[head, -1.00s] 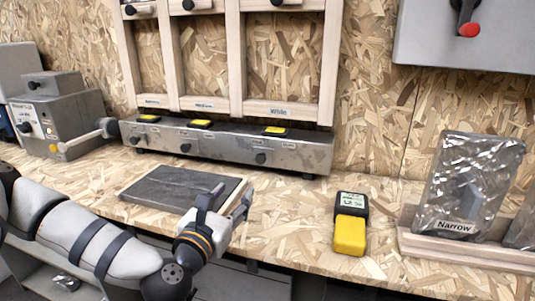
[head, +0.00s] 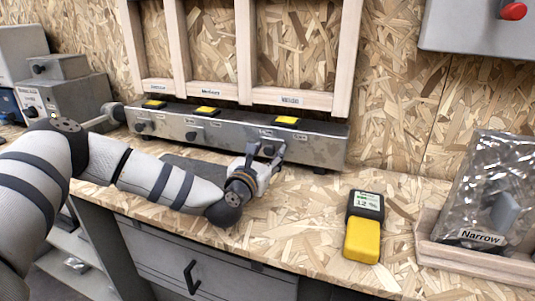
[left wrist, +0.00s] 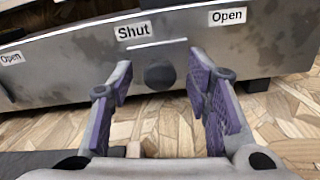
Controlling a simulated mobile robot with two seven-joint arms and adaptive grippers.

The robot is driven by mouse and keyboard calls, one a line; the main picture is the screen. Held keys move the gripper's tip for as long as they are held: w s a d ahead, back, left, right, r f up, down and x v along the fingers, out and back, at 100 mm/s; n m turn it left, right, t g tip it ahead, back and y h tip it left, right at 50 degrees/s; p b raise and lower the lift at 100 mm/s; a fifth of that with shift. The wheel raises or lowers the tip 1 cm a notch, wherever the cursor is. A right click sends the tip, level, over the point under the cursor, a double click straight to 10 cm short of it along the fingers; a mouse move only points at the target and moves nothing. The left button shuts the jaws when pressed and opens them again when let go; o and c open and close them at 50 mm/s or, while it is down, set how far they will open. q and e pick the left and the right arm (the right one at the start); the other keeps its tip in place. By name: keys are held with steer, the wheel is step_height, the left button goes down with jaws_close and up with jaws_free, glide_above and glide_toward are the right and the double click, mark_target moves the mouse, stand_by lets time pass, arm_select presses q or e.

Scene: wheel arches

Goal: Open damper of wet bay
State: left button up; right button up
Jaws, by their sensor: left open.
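A long grey metal duct box (head: 318,150) stands at the back of the bench below the wooden bays, with several dark damper knobs on its front. My left gripper (head: 266,155) is open at the rightmost knob. In the left wrist view, that round dark knob (left wrist: 160,75) sits ahead of and between the two purple-padded fingers (left wrist: 160,88), with no clear contact. The knob is below the "Shut" label (left wrist: 134,32); an "Open" label (left wrist: 228,16) is to the right. The bay label (head: 290,101) above is too blurred to read surely. My right gripper is not in view.
A yellow and black meter (head: 364,228) lies on the bench (head: 310,225) to the right. A bagged "Narrow" item (head: 485,195) stands in a wooden rack. A dark slab (head: 200,167) lies partly behind my left arm. Grey machines (head: 62,105) stand at left.

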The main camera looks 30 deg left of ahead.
mark_target(293, 149)
arm_select(q)
jaws_close()
steer(key=d, duration=0.2)
steer(key=w+d+b, duration=0.1)
steer(key=d, duration=0.1)
steer(key=shift+d+f, duration=0.15)
steer(key=shift+d, duration=0.05)
steer(key=shift+w+d, duration=0.1)
steer(key=shift+d, duration=0.3)
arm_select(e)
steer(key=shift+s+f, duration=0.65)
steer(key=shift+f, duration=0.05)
arm_select(q)
jaws_free()
steer(key=shift+d+r, duration=0.15)
steer(key=shift+r, duration=0.05)
